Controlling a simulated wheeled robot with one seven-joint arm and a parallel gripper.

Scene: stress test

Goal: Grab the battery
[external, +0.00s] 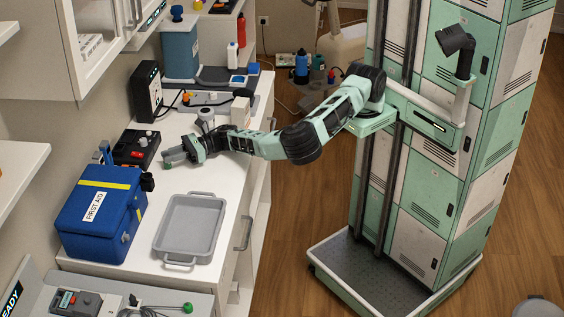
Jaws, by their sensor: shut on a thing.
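My gripper (176,156) is at the end of my outstretched arm, low over the white counter (216,166). It is beside the black box with knobs and behind the grey tray, as the picture shows it. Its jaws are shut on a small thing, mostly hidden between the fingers. At this size I cannot make out whether that thing is the battery. I see no other thing that is clearly a battery.
A grey tray (191,229) and a blue first-aid box (101,213) stand on the near counter. A black box with knobs (136,149) is left of my gripper. A black speaker-like box (147,91) stands by the wall. Open shelves and cabinets overhang the left side.

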